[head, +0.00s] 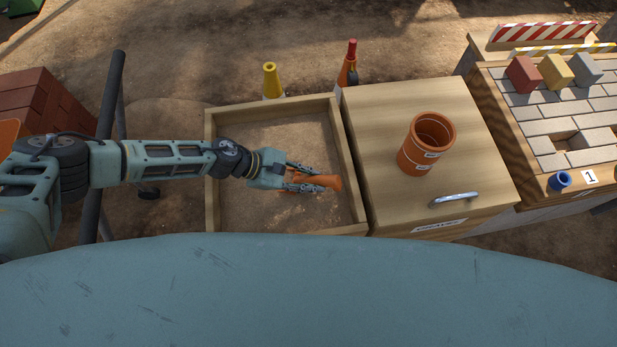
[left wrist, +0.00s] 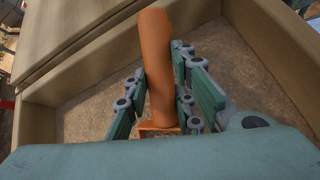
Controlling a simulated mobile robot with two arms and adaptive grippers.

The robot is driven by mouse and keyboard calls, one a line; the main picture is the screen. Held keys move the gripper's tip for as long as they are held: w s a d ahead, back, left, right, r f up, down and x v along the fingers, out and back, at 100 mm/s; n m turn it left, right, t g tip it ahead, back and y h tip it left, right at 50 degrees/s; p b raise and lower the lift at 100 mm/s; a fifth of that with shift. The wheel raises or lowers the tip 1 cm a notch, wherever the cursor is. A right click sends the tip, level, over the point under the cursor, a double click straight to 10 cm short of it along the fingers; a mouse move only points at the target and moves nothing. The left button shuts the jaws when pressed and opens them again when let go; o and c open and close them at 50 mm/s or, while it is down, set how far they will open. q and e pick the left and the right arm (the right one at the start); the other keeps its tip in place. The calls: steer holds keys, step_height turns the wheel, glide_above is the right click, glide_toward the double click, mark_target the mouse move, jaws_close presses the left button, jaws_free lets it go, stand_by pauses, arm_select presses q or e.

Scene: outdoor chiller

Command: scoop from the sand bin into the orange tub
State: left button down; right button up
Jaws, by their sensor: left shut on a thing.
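The sand bin is a wooden box (head: 213,130) with sand (head: 265,205) in it, in the middle of the head view. My left gripper (head: 312,181) is over the sand, near the bin's right side. It is shut on an orange scoop (head: 327,183). In the left wrist view the scoop's orange handle (left wrist: 157,70) stands between the two fingers, and part of the scoop's lower end shows beneath. I cannot tell whether the scoop touches the sand or holds any. The orange tub (head: 421,160) stands upright on a wooden cabinet to the right. My right gripper is out of view.
The wooden cabinet top (head: 380,110) adjoins the bin's right wall, with a silver-blue handle-like thing (head: 455,199) near its front.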

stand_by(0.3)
arm_select(q)
step_height(320, 180, up, 16)
steer(key=p, duration=1.4)
steer(key=shift+r, duration=0.15)
stand_by(0.6)
